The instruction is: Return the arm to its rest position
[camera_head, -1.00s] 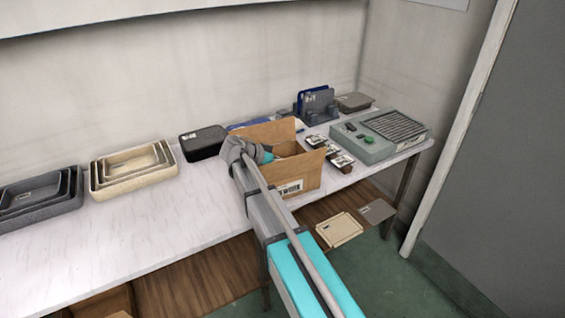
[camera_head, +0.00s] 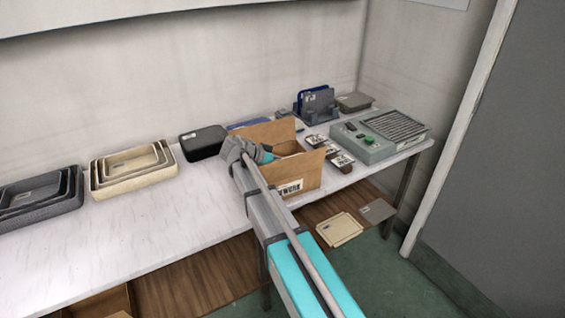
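My arm reaches from the bottom right up to the table, and its wrist stands at the left side of an open cardboard box (camera_head: 312,178). The box has its flaps up and a printed label on its front. The end of my arm is at the box's opening.
On the white table (camera_head: 130,222), nested grey trays (camera_head: 40,204) and nested beige trays (camera_head: 132,181) stand left, with a black case (camera_head: 203,143). A grey-green device (camera_head: 372,150) and a blue panel rack (camera_head: 316,106) stand right. Flat panels (camera_head: 339,230) lie on the lower shelf.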

